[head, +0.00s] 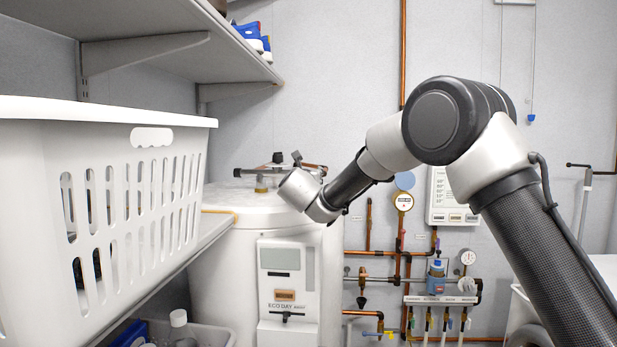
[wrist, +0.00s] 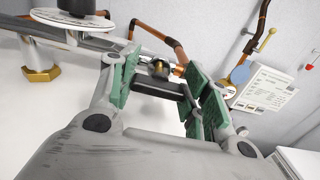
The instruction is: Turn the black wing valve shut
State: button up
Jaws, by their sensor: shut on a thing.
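The black wing valve (wrist: 158,88) shows in the wrist view as a dark bar between my fingers, with a round brass part just beyond it. My gripper (wrist: 160,78) has green-padded fingers on both sides of the bar and is shut on it. In the head view my wrist end is over the top of the white tank (head: 212,255), and it hides the fingers and the valve. I cannot tell the valve's angle against its pipe.
A black knob on a white disc (wrist: 75,27) and a brass nut (wrist: 41,73) are close on the left. Copper pipe (wrist: 163,36) runs behind the valve. A white laundry basket (head: 120,190) on a shelf stands left. Gauges and pipes line the back wall.

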jog(key=m, duration=0.4)
jog(key=shift+d+m, duration=0.1)
jog(key=shift+m, duration=0.3)
jog(key=m, duration=0.4)
jog(key=shift+d+f+m, duration=0.1)
jog(key=shift+m, duration=0.2)
jog(key=m, duration=0.4)
jog(key=shift+f, duration=0.1)
jog(key=shift+f+m, duration=0.1)
jog(key=shift+m, duration=2.1)
jog(key=o, duration=1)
jog(key=shift+o, duration=0.2)
